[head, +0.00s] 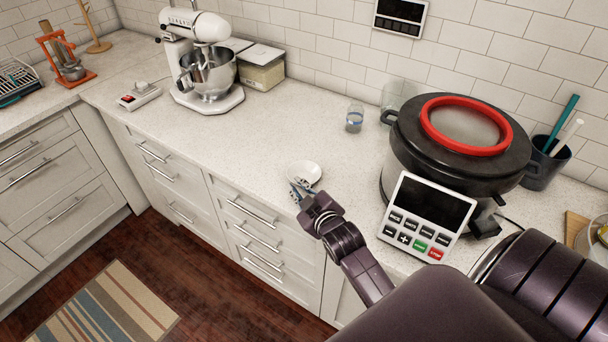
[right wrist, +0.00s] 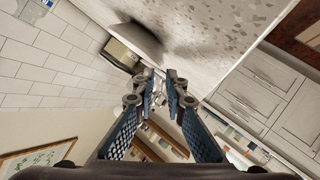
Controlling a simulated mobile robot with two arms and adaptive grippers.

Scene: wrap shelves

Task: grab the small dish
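The small dish (head: 304,172) is white and shallow and sits on the speckled counter, near its front edge in the head view. My right gripper (head: 297,192) is just in front of it, at the counter's front edge. I cannot tell whether a fingertip touches the dish. My left gripper is not in view.
A large dark pot with a red-rimmed lid (head: 452,140) and a keypad panel (head: 427,217) stand right of the dish. A small glass (head: 354,119) is behind it. A stand mixer (head: 205,62) stands farther left. The counter left of the dish is clear.

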